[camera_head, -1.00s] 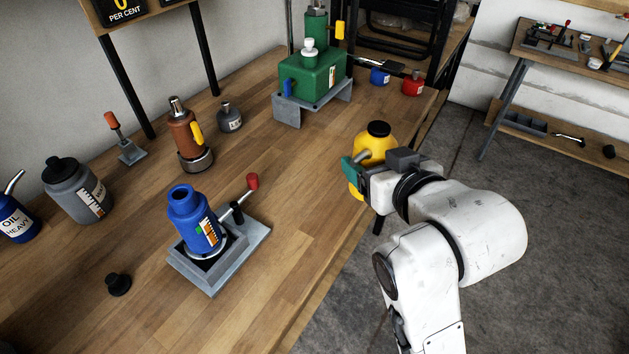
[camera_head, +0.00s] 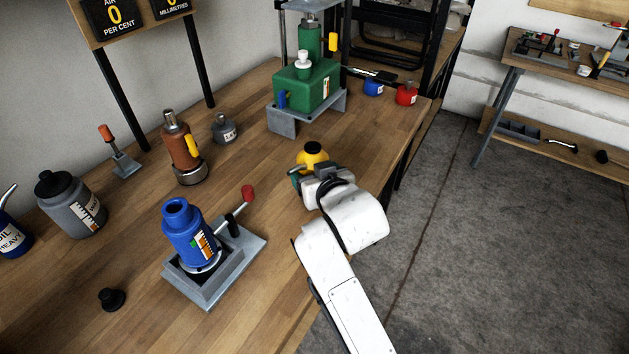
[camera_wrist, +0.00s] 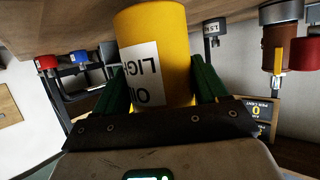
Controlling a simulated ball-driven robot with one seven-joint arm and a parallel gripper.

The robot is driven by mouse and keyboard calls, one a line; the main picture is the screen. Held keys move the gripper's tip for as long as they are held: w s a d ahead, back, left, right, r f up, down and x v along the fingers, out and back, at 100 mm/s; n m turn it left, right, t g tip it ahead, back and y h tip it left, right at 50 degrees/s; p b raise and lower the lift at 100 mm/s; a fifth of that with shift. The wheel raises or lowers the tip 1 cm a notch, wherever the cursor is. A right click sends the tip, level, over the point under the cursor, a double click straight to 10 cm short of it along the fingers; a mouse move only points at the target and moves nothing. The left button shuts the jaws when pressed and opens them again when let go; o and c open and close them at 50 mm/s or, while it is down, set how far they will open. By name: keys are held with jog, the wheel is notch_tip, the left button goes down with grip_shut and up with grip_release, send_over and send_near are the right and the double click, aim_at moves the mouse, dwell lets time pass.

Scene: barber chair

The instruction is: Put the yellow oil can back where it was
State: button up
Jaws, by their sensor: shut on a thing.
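The yellow oil can (camera_head: 312,152) with a black cap is over the bench's right part in the head view, mostly hidden by my gripper (camera_head: 305,172). In the wrist view the can's yellow body (camera_wrist: 182,45), with a white label reading LIGHT OIL upside down, sits between the two green fingers of my gripper (camera_wrist: 160,85). The gripper is shut on it. Whether the can's base touches the bench cannot be told.
On the wooden bench (camera_head: 330,225) stand a blue jack (camera_head: 184,240) in a grey tray, an orange-brown cylinder (camera_head: 180,145), a grey bottle (camera_head: 72,205) and a green unit (camera_head: 306,85). Small blue (camera_head: 373,88) and red (camera_head: 407,94) containers stand at the back right.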

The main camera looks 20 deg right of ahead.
jog(key=shift+s+f, duration=0.1)
jog(key=shift+f, duration=1.1)
jog(key=shift+f, duration=0.1)
jog(key=shift+f, duration=0.1)
jog(key=o, duration=1.5)
jog(key=shift+r, duration=0.2)
jog(key=shift+s, duration=0.35)
jog(key=v, duration=1.1)
jog(key=shift+r, duration=0.2)
